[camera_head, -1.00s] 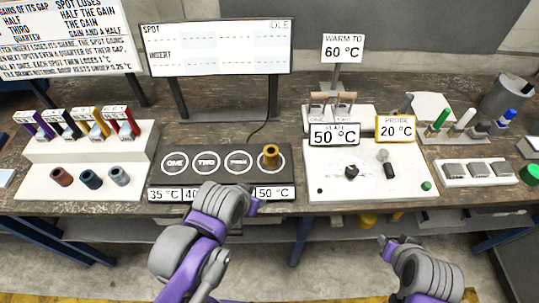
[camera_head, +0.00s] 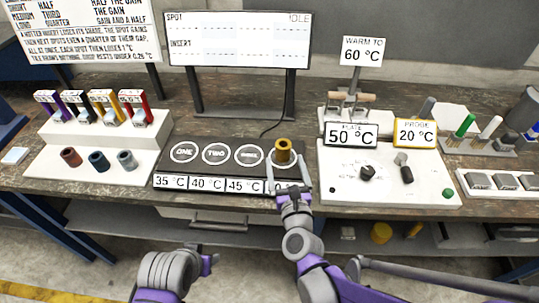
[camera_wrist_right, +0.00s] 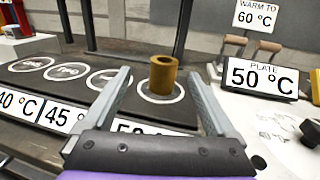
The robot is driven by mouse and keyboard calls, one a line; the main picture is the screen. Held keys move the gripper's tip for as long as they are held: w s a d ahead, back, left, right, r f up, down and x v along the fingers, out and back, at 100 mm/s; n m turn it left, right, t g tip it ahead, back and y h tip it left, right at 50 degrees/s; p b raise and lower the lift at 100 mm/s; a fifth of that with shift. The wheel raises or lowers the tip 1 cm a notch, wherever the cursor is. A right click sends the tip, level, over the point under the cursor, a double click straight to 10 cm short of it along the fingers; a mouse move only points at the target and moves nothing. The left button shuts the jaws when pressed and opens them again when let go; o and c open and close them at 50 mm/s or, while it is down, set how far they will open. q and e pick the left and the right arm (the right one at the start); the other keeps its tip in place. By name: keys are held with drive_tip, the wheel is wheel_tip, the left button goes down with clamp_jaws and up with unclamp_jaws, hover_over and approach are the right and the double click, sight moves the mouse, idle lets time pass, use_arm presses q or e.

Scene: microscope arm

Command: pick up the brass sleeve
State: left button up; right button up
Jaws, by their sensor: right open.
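The brass sleeve (camera_head: 283,150) stands upright on the fourth ring at the right end of the dark plate (camera_head: 215,168). In the right wrist view the sleeve (camera_wrist_right: 162,76) shows between and beyond the two fingers. My right gripper (camera_head: 288,174) is open and just in front of the sleeve, its fingers pointing at it. No contact with the sleeve shows. My left gripper (camera_head: 207,256) is low in front of the bench, away from the sleeve. Its jaws are too unclear to judge.
Temperature labels (camera_head: 207,184) line the plate's front edge. A white panel (camera_head: 335,185) with a knob (camera_head: 367,173) and a 50 °C display (camera_head: 351,134) stands right of the sleeve. A white stepped rack (camera_head: 95,170) with colored sleeves is at the left. A screen (camera_head: 238,40) stands behind.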

sight(283, 151)
drive_tip(key=w, duration=0.3)
drive_tip(key=w+a, duration=0.1)
drive_tip(key=w, duration=0.1)
drive_tip(key=shift+w+p, duration=0.3)
drive_tip(key=w, duration=0.2)
drive_tip(key=w+p, duration=0.1)
drive_tip(key=w, duration=0.2)
drive_tip(key=shift+w+a+f, duration=0.15)
drive_tip(key=shift+a+f, duration=0.05)
drive_tip(key=shift+c, duration=0.7)
clamp_jaws()
